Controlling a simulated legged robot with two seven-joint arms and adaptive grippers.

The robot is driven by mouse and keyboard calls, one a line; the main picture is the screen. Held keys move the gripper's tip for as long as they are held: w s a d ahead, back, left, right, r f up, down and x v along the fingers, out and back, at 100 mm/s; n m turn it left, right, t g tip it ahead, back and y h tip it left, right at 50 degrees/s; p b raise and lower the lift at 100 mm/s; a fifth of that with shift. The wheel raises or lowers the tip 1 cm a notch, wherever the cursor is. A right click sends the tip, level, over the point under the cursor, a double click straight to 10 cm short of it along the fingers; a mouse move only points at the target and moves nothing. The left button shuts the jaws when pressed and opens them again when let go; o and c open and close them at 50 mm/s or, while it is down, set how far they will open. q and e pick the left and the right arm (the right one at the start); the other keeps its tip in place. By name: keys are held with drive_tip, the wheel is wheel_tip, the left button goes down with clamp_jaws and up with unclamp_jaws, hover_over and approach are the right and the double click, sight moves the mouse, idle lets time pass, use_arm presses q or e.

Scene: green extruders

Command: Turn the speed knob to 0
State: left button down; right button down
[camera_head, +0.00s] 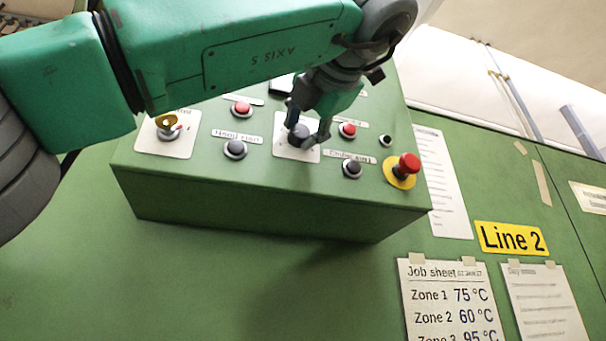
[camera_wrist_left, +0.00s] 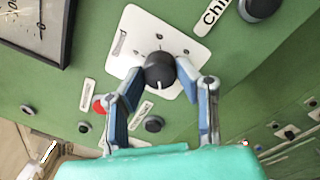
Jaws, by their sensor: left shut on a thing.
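A round dark knob (camera_head: 298,131) sits on a white plate (camera_head: 283,151) in the middle of the green control box. In the left wrist view the knob (camera_wrist_left: 159,68) has a white pointer line aimed toward the bottom of the picture, and its white plate (camera_wrist_left: 138,24) carries small marks too small to read. My left gripper (camera_head: 307,136) reaches down from above and is shut on this knob. In the left wrist view its fingers (camera_wrist_left: 170,84) stand on either side of the knob. My right gripper is not in view.
Red buttons (camera_head: 241,109) (camera_head: 348,130) and black buttons (camera_head: 235,149) (camera_head: 352,169) sit close around the knob. A red mushroom button (camera_head: 408,166) stands out at the right, and a yellow key switch (camera_head: 167,122) at the left. A job sheet (camera_head: 450,300) hangs below right.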

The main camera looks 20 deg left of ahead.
use_arm(q)
drive_tip(key=shift+w+d+f, duration=0.1)
drive_tip(key=shift+w+f, duration=0.05)
drive_tip(key=shift+f, duration=0.1)
drive_tip(key=c, duration=1.2)
unclamp_jaws()
drive_tip(key=shift+w, duration=0.25)
drive_tip(key=shift+s+d+r, duration=0.1)
drive_tip(key=shift+s+r, duration=0.05)
drive_tip(key=shift+s, duration=0.05)
drive_tip(key=v, duration=1.1)
drive_tip(key=shift+s+d, duration=0.1)
drive_tip(key=shift+d, duration=0.25)
drive_tip(key=shift+a, duration=0.2)
drive_tip(key=shift+d, duration=0.1)
